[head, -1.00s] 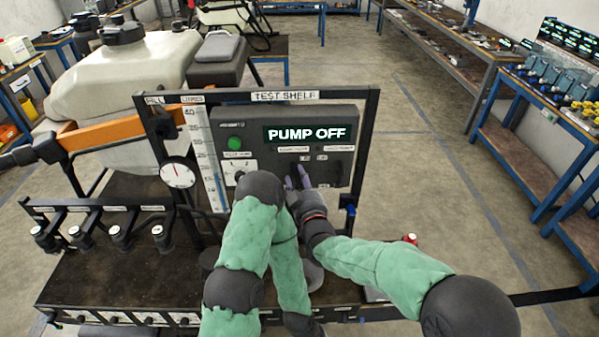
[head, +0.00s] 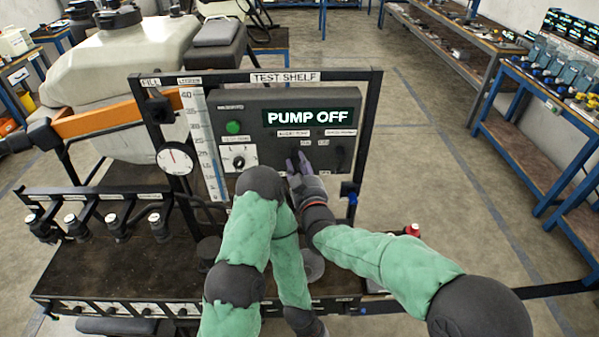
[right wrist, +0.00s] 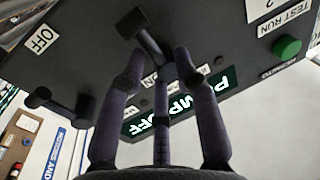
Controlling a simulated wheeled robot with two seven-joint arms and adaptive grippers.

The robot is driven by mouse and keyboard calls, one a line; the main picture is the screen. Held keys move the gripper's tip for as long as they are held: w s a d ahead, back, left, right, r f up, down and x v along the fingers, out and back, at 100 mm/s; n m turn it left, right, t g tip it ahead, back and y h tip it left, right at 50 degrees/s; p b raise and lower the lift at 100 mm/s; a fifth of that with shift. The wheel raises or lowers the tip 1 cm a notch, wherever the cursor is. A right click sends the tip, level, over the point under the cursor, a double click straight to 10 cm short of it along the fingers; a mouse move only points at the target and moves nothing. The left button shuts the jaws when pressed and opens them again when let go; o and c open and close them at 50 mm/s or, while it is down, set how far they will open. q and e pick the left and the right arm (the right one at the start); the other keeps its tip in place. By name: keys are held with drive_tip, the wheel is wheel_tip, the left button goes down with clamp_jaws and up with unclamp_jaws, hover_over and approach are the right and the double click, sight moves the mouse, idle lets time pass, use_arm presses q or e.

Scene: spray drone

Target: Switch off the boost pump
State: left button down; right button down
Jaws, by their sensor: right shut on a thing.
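The black control panel (head: 250,110) hangs in the test shelf frame. Its lit display (head: 312,117) reads PUMP OFF. My right gripper (head: 297,165) is at the panel face below the display, under the left of two small labels. In the right wrist view its purple fingers (right wrist: 160,75) are closed around a black switch lever (right wrist: 147,38), with the lever's end showing past the fingertips. A second black lever (right wrist: 55,103) stands apart beside them, near an OFF label (right wrist: 41,38).
The panel also carries a green button (head: 233,127) and a selector knob (head: 239,160). A round gauge (head: 176,158) and a row of black valves (head: 75,228) are to the left. A red-capped item (head: 413,230) stands right of the shelf.

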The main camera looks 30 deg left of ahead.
drive_tip(key=shift+s+f+m+b, duration=0.1)
drive_tip(key=shift+f+m+b, duration=0.2)
drive_tip(key=shift+f+b, duration=0.1)
drive_tip(key=c, duration=1.2)
unclamp_jaws()
drive_tip(key=shift+a, duration=0.1)
drive_tip(key=shift+r, duration=0.3)
drive_tip(key=shift+r, duration=0.25)
wheel_tip(320, 180, up, 9)
drive_tip(key=shift+r, duration=0.15)
